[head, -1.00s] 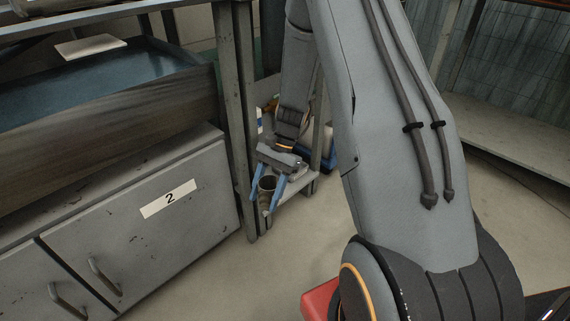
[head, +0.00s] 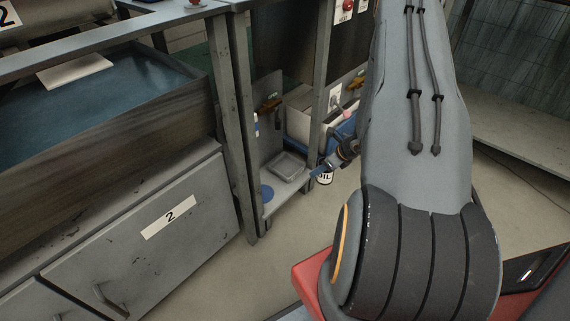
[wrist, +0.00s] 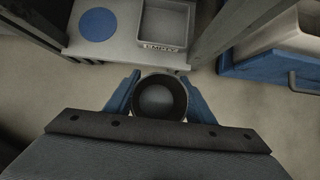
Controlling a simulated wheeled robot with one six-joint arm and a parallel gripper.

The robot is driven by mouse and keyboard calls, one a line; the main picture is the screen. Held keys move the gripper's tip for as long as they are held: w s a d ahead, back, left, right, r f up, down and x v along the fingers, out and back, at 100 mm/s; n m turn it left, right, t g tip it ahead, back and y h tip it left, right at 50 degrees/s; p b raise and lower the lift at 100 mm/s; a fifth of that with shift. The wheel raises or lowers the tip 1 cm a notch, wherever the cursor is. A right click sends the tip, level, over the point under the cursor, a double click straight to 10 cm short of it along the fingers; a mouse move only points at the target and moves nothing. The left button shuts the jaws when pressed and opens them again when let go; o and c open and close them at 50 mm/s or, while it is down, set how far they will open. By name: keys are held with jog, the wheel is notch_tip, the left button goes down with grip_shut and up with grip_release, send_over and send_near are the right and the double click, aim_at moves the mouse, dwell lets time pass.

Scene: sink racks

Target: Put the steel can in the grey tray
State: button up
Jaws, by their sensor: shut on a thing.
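The steel can (wrist: 160,97), seen from above in the wrist view, is round with a dark open inside. It sits between the two blue fingers of my gripper (wrist: 160,94), which is shut on it. The can is over the floor, outside the shelf's edge. The grey tray (head: 288,167) lies empty on the shelf. It also shows in the wrist view (wrist: 165,22).
A flat blue disc (head: 266,192) lies bare on the shelf (head: 284,203), left of the tray. Shelf posts (head: 313,130) stand close by. A blue bin (wrist: 262,66) is to the right in the wrist view. Floor in front is clear.

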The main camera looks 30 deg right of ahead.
jog(key=w+a+b, duration=0.2)
jog(key=w+a, duration=0.1)
jog(key=w, duration=0.6)
jog(key=w+a+b, duration=0.2)
jog(key=w+a, duration=0.2)
jog(key=w, duration=0.4)
jog(key=f, duration=0.2)
jog(key=f+b, duration=0.1)
jog(key=f, duration=0.1)
jog(key=f+b, duration=0.1)
jog(key=f, duration=0.1)
jog(key=shift+w+d+f, duration=0.2)
jog(key=shift+w, duration=0.05)
jog(key=shift+w+f+b, duration=0.15)
jog(key=shift+f+b, duration=0.2)
jog(key=shift+b, duration=0.05)
jog(key=shift+f, duration=0.15)
jog(key=o, duration=1.1)
